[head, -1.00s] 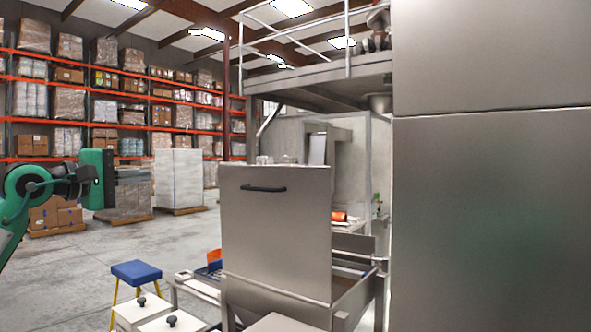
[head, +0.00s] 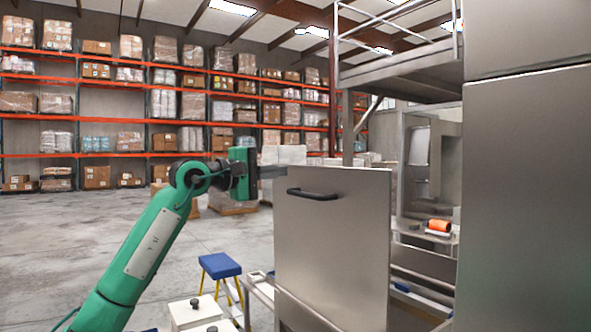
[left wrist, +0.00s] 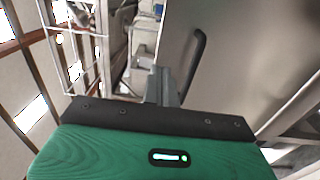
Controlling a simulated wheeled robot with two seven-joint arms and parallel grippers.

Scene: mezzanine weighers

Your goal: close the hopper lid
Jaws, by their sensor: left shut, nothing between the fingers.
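The hopper lid (head: 335,245) is a flat steel panel with a black bar handle (head: 314,194) near its top edge. It stands upright, open, on the steel hopper (head: 425,308). In the left wrist view, the lid (left wrist: 245,70) fills the upper right and its handle (left wrist: 194,62) lies just right of the fingers. My left gripper (head: 275,172) is at the lid's upper left corner, left of the handle and apart from it. Its fingers (left wrist: 162,88) are shut and empty. I cannot tell whether they touch the lid's edge. My right gripper is out of view.
A tall steel cabinet (head: 525,200) blocks the right side. A blue stool (head: 220,266) and white boxes with black knobs (head: 190,311) stand low, left of the hopper. An orange item (head: 439,226) lies behind the lid. Open floor lies left, before the pallet racks.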

